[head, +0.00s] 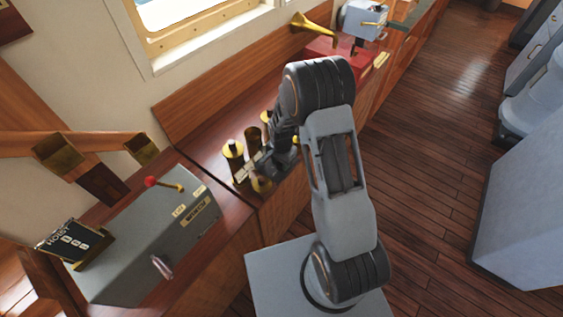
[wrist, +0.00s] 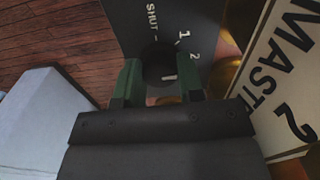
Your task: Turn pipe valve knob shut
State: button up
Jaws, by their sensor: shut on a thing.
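The valve knob (wrist: 158,60) is a dark round piece on a dark dial plate (wrist: 135,22) in the wrist view. The plate carries the word SHUT and the marks 1 and 2 in white. A short white mark shows near the knob's lower edge. My gripper (wrist: 160,78) has its two green fingers on either side of the knob and is shut on it. In the head view my gripper (head: 270,166) is low over the wooden console among brass fittings. The knob is hidden there behind my gripper and arm.
A pale plate reading MASTER 2 (wrist: 285,75) stands close to the right finger. Brass posts (head: 232,150) are close beside my gripper. A grey box with a red-knobbed lever (head: 150,182) is to the left. The wooden floor (head: 425,140) at right is open.

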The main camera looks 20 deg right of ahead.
jog(key=n+b, duration=0.2)
jog(key=n, duration=0.1)
jog(key=shift+f+n, duration=0.15)
jog(key=shift+n, duration=0.25)
jog(key=n+b, duration=0.2)
jog(key=n, duration=0.2)
jog(key=shift+n, duration=0.3)
jog(key=n+b, duration=0.2)
jog(key=n, duration=0.2)
jog(key=shift+n+b, duration=0.6)
jog(key=shift+n, duration=1.8)
jog(key=shift+w+r, duration=0.1)
jog(key=shift+r, duration=0.1)
jog(key=o, duration=0.9)
notch_tip(320, 180, up, 14)
jog(key=shift+f, duration=0.1)
